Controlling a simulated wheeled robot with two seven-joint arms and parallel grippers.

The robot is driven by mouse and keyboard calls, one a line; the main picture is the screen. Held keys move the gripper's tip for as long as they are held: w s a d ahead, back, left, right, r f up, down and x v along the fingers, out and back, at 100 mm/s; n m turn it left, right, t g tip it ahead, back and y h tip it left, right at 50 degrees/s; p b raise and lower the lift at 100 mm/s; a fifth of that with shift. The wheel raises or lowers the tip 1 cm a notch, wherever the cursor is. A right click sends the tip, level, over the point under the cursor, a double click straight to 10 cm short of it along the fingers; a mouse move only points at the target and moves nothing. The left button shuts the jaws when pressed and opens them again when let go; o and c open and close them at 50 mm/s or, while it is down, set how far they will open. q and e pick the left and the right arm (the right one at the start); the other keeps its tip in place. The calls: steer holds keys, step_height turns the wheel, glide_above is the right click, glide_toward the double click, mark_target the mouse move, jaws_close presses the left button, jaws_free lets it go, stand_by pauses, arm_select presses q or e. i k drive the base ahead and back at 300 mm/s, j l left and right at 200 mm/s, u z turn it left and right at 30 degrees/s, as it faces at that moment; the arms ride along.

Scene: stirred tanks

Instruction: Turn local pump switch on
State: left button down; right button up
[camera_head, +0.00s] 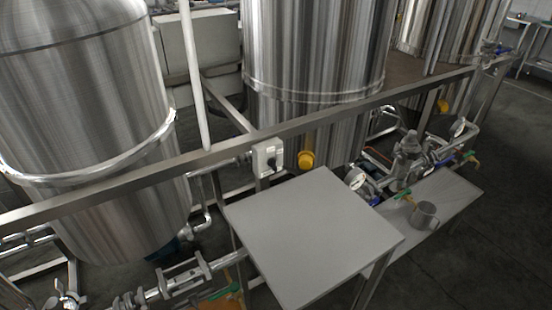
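A light box with a dark rotary knob, which looks like the local pump switch (268,157), is mounted on the metal rail (222,152) just left of the picture's middle. The knob's exact position is too small to tell. Neither of my grippers shows in the head view.
A grey table (312,238) stands just in front of the switch. A yellow round part (306,160) sits right of it. Steel tanks (315,50) stand behind the rail. A metal mug (424,214) stands on a lower shelf (455,192) at the right. Floor is open at the far right.

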mark_target(271, 163)
steer(key=l+u, duration=0.15)
steer(key=l, duration=0.35)
steer(key=l+u, duration=0.15)
steer(key=l, duration=0.3)
steer(key=k+l+u, duration=0.15)
steer(key=l, duration=0.35)
steer(key=l+u, duration=0.1)
steer(key=l, duration=0.35)
steer(key=k+l+u, duration=0.15)
steer(key=l, duration=0.3)
steer(key=l+u, duration=0.15)
steer(key=l, duration=0.35)
steer(key=k+l+u, duration=0.15)
steer(key=l, duration=0.25)
steer(key=k, duration=0.05)
